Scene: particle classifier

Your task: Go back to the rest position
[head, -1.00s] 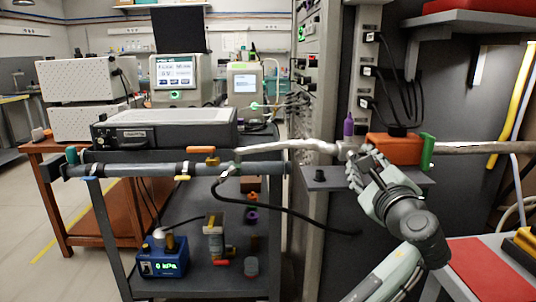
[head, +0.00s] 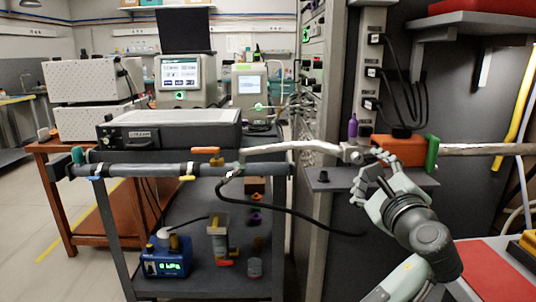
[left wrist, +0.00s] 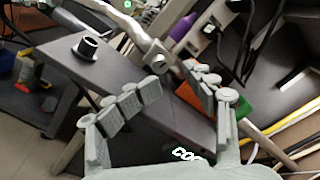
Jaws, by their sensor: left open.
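My left gripper (head: 368,176) is at the right of the head view, in front of the small grey shelf (head: 330,182). Its fingers are spread and nothing shows between them. In the left wrist view my left gripper (left wrist: 173,80) also shows open and empty, with the shelf beyond it. An orange block (head: 400,151) with a green end piece (head: 432,153) is on the shelf behind the fingers, partly hidden by them. A purple bottle (head: 352,128) stands to its left. My right gripper is not in view.
A small black cup (left wrist: 90,45) stands on the shelf. A red-topped surface (head: 485,270) is at the lower right, close to my arm.

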